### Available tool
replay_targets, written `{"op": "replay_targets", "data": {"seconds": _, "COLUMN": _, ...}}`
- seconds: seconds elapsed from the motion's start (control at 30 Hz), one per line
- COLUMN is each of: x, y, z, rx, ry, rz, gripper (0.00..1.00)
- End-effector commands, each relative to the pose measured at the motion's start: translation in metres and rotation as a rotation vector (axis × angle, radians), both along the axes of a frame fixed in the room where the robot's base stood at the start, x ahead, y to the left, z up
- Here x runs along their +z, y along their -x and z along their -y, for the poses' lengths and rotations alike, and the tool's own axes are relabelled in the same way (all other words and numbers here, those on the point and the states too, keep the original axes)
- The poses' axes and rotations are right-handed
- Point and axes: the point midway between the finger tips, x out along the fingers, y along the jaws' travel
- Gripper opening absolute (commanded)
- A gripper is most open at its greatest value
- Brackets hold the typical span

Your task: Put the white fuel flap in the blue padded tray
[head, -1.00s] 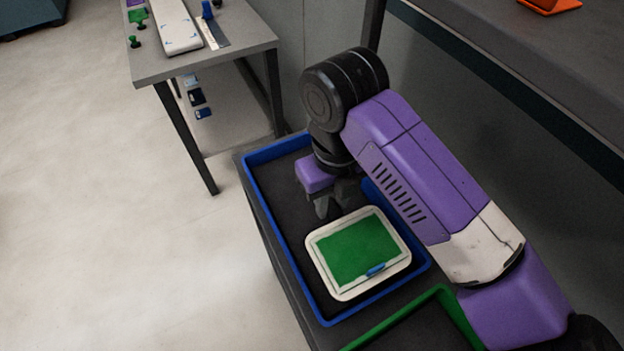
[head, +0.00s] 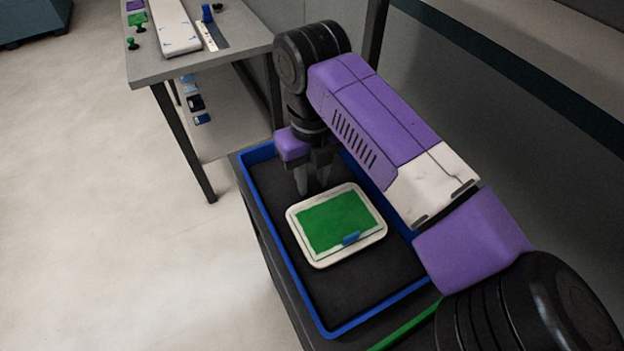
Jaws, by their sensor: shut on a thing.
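The white fuel flap (head: 375,233) is a rounded white panel with a green sheet on its face and a small blue piece (head: 351,238) near its front edge. It lies face up within the outline of the blue padded tray (head: 284,270), which has a blue rim and dark padding. I cannot tell whether it touches the padding. My gripper (head: 313,188) points down at the flap's far edge and is shut on it. The exact contact at the fingertips is hard to see.
A green-rimmed tray (head: 405,327) lies at the front, mostly behind my arm. A grey table (head: 190,62) at the back left holds a long white panel (head: 174,28) and small tools. Dark padding in front of the flap is bare.

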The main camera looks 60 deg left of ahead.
Motion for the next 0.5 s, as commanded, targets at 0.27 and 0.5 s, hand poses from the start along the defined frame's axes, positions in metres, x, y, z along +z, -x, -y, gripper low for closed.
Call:
{"op": "replay_targets", "data": {"seconds": 0.27, "x": -0.0012, "y": -0.0001, "z": 0.0000, "rx": 0.000, "ry": 0.000, "rz": 0.000, "gripper": 0.35}}
{"op": "replay_targets", "data": {"seconds": 0.5, "x": -0.0010, "y": -0.0001, "z": 0.0001, "rx": 0.000, "ry": 0.000, "rz": 0.000, "gripper": 0.49}}
